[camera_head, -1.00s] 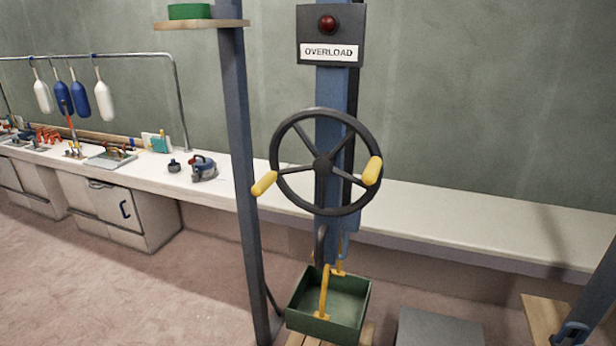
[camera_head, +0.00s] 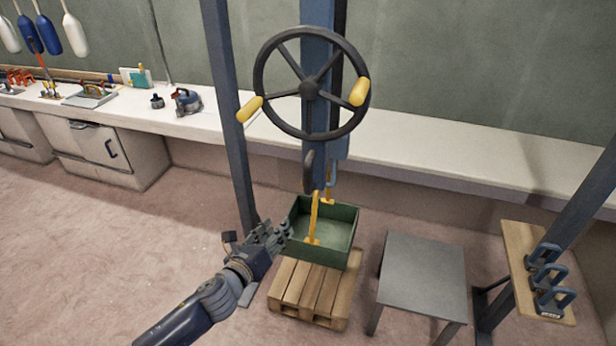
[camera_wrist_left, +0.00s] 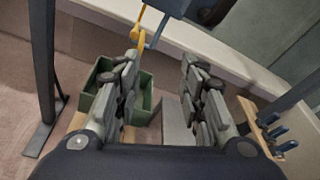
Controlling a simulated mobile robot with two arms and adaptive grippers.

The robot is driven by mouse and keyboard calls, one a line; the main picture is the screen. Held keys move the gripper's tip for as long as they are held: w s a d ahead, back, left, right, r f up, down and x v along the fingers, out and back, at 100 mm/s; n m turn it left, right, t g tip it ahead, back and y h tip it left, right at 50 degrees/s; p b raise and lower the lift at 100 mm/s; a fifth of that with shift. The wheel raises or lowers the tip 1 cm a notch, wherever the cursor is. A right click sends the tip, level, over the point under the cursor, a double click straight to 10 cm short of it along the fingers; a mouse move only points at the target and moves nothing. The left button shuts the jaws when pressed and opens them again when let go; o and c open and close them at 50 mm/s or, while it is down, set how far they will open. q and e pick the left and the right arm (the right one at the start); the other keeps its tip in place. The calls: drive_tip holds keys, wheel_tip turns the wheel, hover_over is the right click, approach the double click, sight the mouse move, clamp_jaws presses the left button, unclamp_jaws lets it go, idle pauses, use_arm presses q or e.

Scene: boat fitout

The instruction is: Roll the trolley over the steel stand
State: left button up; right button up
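The steel stand (camera_head: 425,275) is a low grey table on the floor at the right in the head view; part of its top shows between my fingers in the left wrist view (camera_wrist_left: 178,122). I cannot make out the trolley in these frames. A green crate (camera_head: 345,258) with yellow handles (camera_head: 313,220) sits on a wooden pallet (camera_head: 312,290), left of the stand. A black handwheel (camera_head: 308,90) with yellow grips is on the blue column above. My left gripper (camera_head: 284,234) is open and empty, in front of the crate's left side. My right gripper is out of view.
A dark post (camera_head: 228,120) rises left of the crate. Another slanted post (camera_head: 570,220) at the right carries a wooden shelf (camera_head: 520,250) with blue shackle-like pieces. A long white bench (camera_head: 420,150) runs along the wall. The floor at the left (camera_head: 100,240) is clear.

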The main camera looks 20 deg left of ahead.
sight(306, 180)
use_arm(q)
drive_tip(key=d+r+m+t+h, duration=0.1)
drive_tip(key=d+r+m, duration=0.15)
drive_tip(key=r, duration=0.35)
drive_tip(key=d+r+m+t+h, duration=0.1)
drive_tip(key=r+m, duration=0.2)
drive_tip(key=r, duration=0.2)
drive_tip(key=w, duration=0.3)
drive_tip(key=w+d+p, duration=0.1)
drive_tip(key=w, duration=0.3)
drive_tip(key=w+d+p, duration=0.1)
drive_tip(key=w, duration=0.2)
drive_tip(key=shift+w+f, duration=0.15)
clamp_jaws()
